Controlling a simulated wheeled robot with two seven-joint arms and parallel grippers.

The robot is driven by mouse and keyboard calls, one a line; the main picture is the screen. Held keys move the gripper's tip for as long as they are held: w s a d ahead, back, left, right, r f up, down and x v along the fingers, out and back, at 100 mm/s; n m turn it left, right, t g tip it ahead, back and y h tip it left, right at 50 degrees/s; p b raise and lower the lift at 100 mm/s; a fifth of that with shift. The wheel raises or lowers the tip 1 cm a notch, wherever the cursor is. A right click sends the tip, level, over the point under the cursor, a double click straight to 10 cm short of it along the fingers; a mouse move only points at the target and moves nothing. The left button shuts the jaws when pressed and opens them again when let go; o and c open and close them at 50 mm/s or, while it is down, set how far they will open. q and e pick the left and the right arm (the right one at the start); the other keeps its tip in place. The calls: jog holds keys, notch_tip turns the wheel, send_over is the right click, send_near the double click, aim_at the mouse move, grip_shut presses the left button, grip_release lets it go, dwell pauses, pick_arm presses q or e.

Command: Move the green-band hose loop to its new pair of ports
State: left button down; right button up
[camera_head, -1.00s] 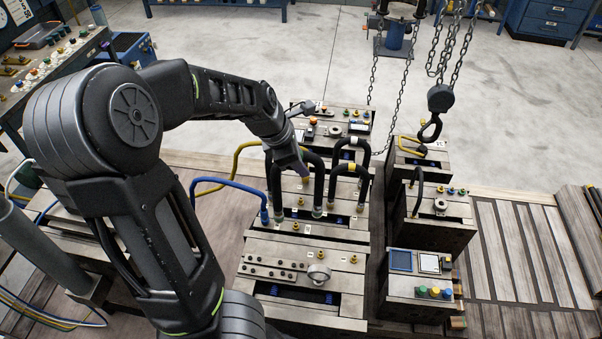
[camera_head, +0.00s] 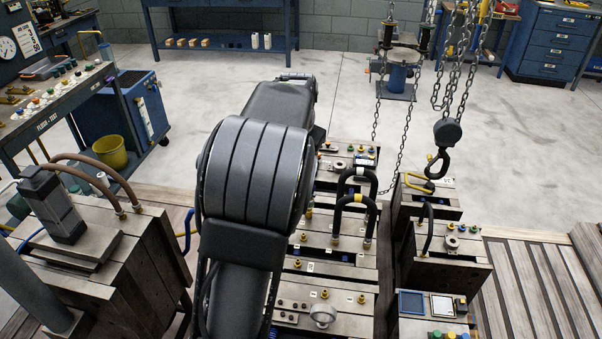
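The rear hose loop (camera_head: 341,181) has a pale band. I cannot make out a green band on any loop; the left part of the block is hidden behind my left arm. Brass ports, such as a front port (camera_head: 361,299), show on the block tops. My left gripper is hidden behind its own arm, so its fingers and anything in them do not show. My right gripper is out of view.
A chain hook (camera_head: 437,162) hangs over the blocks at right. A round gauge (camera_head: 323,314) sits on the front block. At left, a mould block carries brown hoses (camera_head: 105,168). A blue cart (camera_head: 137,112) and yellow bucket (camera_head: 107,152) stand behind.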

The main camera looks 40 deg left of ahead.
pick_arm(q)
jog(key=w+a+n+g+y+p, duration=0.1)
jog(key=w+a+n+p, duration=0.1)
jog(key=w+a+n, duration=0.15)
notch_tip(320, 180, down, 18)
jog(key=b, duration=0.9)
jog(key=shift+s+d+f+b, duration=0.2)
jog(key=shift+d+b, duration=0.1)
jog(key=shift+b, duration=0.1)
jog(key=shift+w+d+r+p, duration=0.1)
jog(key=shift+r+p, duration=0.05)
jog(key=shift+p, duration=0.2)
jog(key=shift+f, duration=0.2)
dwell(0.8)
jog(key=shift+f, duration=1.3)
dwell(1.9)
jog(key=shift+p, duration=0.3)
dwell(0.4)
jog(key=c, duration=1.4)
grip_release()
jog(key=shift+w+d+f, duration=0.1)
jog(key=shift+w+d, duration=0.05)
jog(key=shift+o, duration=1.4)
